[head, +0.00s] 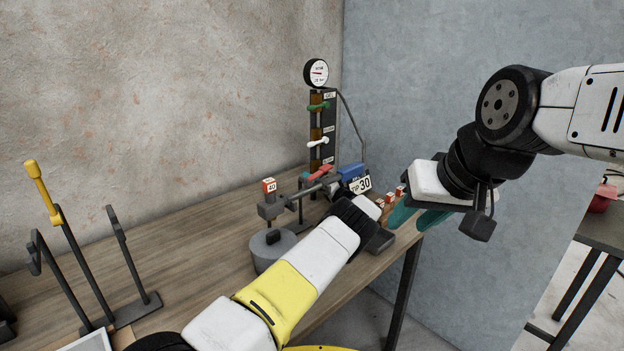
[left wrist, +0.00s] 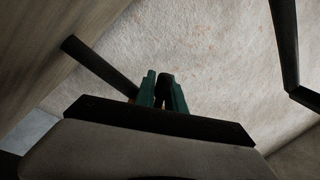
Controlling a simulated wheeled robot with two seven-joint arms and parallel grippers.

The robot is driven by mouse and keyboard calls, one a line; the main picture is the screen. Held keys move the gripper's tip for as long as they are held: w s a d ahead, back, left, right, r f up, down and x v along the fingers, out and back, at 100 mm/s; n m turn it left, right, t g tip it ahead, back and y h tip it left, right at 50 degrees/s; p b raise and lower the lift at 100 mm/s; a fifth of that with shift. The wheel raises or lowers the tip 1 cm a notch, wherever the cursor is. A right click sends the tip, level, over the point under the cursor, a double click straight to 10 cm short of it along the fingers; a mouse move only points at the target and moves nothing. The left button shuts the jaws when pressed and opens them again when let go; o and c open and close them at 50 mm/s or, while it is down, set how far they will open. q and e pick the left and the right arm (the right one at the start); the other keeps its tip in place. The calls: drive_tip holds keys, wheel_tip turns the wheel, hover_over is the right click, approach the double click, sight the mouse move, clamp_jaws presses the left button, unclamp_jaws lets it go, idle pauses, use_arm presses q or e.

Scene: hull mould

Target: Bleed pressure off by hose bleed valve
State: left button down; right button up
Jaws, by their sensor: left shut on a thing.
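A post with a round pressure gauge (head: 317,73) stands at the table's far end. It carries a green-handled valve (head: 318,106) and a white-handled valve (head: 317,142). A red lever (head: 320,173) sits on a grey fitting in front of it; I cannot tell which part is the hose bleed valve. My left arm reaches there, its wrist hiding the jaws in the head view. In the left wrist view, the green fingers of my left gripper (left wrist: 163,80) are shut on a dark part, mostly hidden. My right gripper (head: 418,214) hangs at right, teal fingers apart and empty.
A grey round base (head: 270,247) and a block labelled 40 (head: 269,187) stand beside my left arm. A dark rack (head: 137,308) with a yellow-handled tool (head: 40,190) stands at left.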

use_arm(q)
drive_tip(key=shift+f, duration=0.2)
drive_tip(key=c, duration=1.4)
unclamp_jaws()
drive_tip(key=shift+r, duration=0.1)
